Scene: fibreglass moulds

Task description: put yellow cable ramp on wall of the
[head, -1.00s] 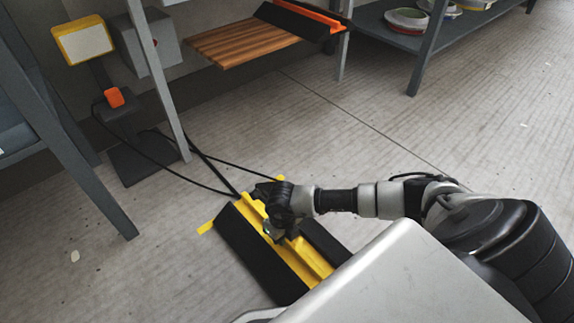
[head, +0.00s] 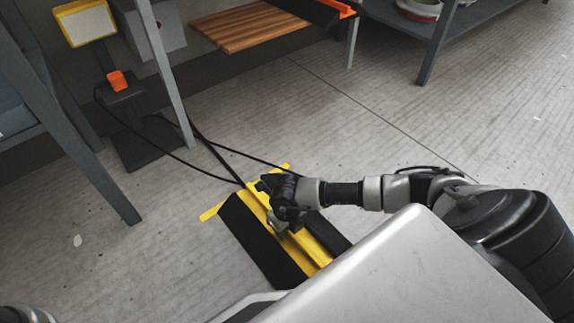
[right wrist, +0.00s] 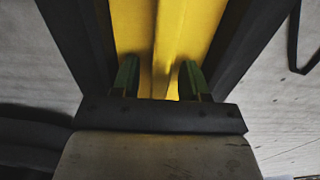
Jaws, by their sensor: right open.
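The yellow cable ramp (head: 313,250) lies on the floor, with a yellow middle and black sloped sides. Black cables run to its far end. My right gripper (head: 278,228) is over the middle of the ramp in the head view. In the right wrist view, its two green-edged fingers (right wrist: 157,80) are apart, one on each side of the raised ridge of the yellow ramp (right wrist: 160,35). I cannot tell whether they touch it. My left gripper is out of view.
A wooden slatted shelf (head: 245,28) at the back holds a black and orange ramp (head: 305,8). A yellow-framed lamp on a stand (head: 85,22) and grey rack legs (head: 85,160) are at the left. A grey shelf (head: 400,32) is at the back right. The floor between is mostly clear.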

